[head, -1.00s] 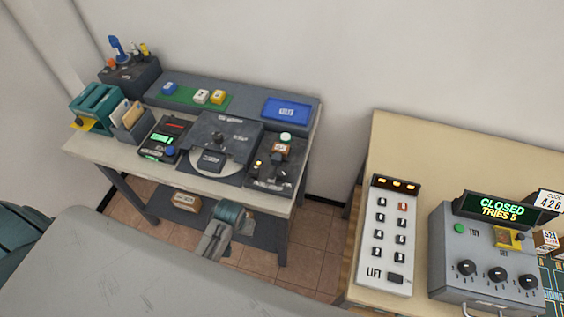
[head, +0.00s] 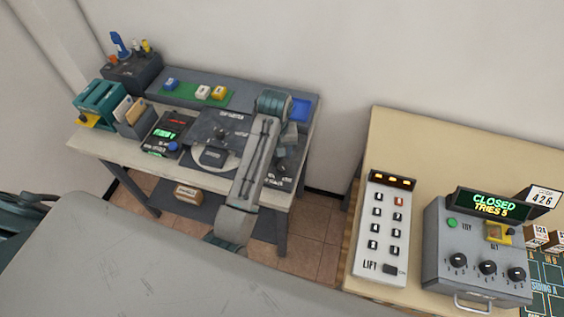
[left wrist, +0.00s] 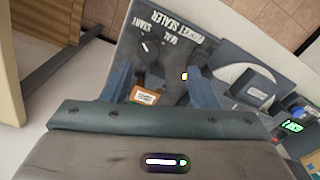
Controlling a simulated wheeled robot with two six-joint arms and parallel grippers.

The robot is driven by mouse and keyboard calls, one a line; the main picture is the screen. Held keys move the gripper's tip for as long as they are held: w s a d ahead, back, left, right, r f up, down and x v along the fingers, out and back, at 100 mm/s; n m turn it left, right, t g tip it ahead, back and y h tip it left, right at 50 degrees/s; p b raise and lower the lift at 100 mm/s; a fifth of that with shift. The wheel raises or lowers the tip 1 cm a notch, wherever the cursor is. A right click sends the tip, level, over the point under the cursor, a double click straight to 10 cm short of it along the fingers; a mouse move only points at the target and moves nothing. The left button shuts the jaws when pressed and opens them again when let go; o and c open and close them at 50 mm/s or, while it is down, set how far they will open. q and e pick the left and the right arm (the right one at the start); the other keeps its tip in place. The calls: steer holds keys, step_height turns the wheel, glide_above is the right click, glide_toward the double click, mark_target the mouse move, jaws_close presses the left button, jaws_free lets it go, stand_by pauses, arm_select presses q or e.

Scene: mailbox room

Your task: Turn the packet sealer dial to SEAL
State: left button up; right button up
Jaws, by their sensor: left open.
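The packet sealer (left wrist: 200,62) is a dark panel on the left workbench. In the left wrist view it carries white lettering: PACKET SEALER, SEAL and START. Its dark round dial (left wrist: 149,47) has a white mark and sits near the START and SEAL words. My left gripper (left wrist: 157,78) is open and empty above the panel. Its two fingers are apart, and the dial lies beyond the fingertips, not between them. In the head view my left arm covers much of the sealer (head: 283,182), and the left gripper (head: 289,143) is partly hidden. My right gripper is out of view.
A scale-like device (head: 165,135) and a dark plate machine (head: 215,125) stand left of the sealer. A separate wooden table (head: 430,140) holds a LIFT panel (head: 383,235).

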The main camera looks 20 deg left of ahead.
mark_target(282, 166)
arm_select(q)
steer(key=f+p, duration=0.1)
steer(key=f, duration=0.1)
steer(key=w+f, duration=0.1)
steer(key=f, duration=0.2)
steer(key=d+f+p, duration=0.1)
steer(key=f, duration=0.2)
steer(key=shift+w+f+p, duration=0.25)
steer(key=shift+w+p, duration=0.05)
steer(key=shift+w, duration=0.1)
steer(key=c, duration=1)
